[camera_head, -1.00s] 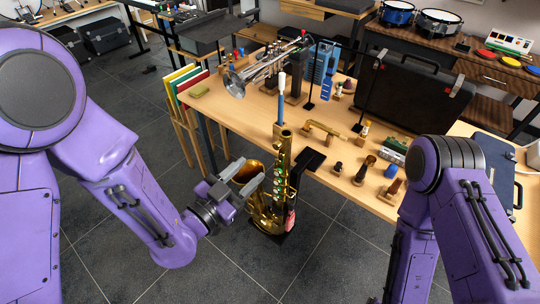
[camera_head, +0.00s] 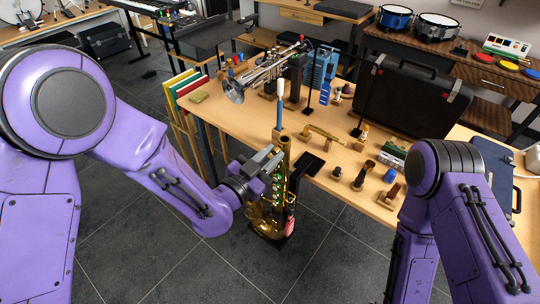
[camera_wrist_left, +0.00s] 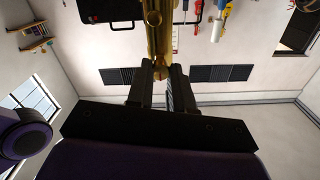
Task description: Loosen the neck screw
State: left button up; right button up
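A brass saxophone (camera_head: 266,215) stands upright in front of the table, its upper end near the tabletop edge. My left gripper (camera_head: 276,156) is at the top of the saxophone body. In the left wrist view, a brass tube (camera_wrist_left: 159,30) comes down between the fingertips of that gripper (camera_wrist_left: 161,75). A small rounded brass end that looks like the neck screw (camera_wrist_left: 160,74) lies between the fingertips. I cannot tell whether the fingers touch it. My right gripper is out of view; only my right arm shows.
The wooden table (camera_head: 232,124) holds a silver trumpet (camera_head: 262,72), a brass neck-like tube (camera_head: 324,134), several small mouthpieces and a black case (camera_head: 412,92). Coloured folders (camera_head: 190,88) stand at its left end. The tiled floor left of the saxophone is clear.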

pick_arm(q)
grip_shut()
